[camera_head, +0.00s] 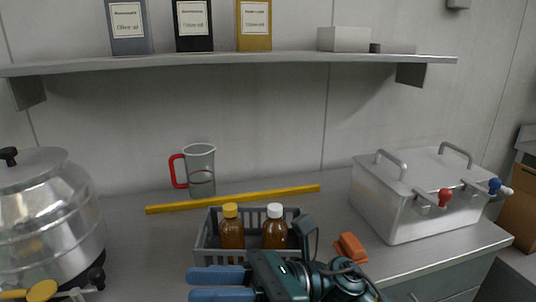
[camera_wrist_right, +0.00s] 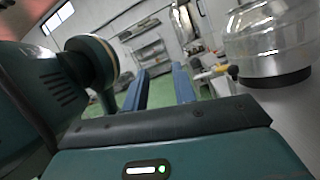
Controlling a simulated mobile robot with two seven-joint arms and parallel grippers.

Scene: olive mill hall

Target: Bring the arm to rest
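My right gripper (camera_head: 192,285) is at the bottom centre of the head view, its two blue fingers pointing left, in front of the grey crate. In the right wrist view the fingers (camera_wrist_right: 160,82) are apart with nothing between them. The gripper is open and empty. My right arm's dark green wrist overlaps the near right part of the crate from this viewpoint. I cannot tell how high it is above the table. My left gripper is not in view.
A grey crate (camera_head: 208,240) holds two brown bottles. A steel vessel (camera_head: 45,215) stands left, a lidded metal box (camera_head: 390,205) right. A jug (camera_head: 202,168), yellow bar (camera_head: 235,199) and orange object (camera_head: 350,247) lie around the crate. A shelf (camera_head: 230,63) hangs above.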

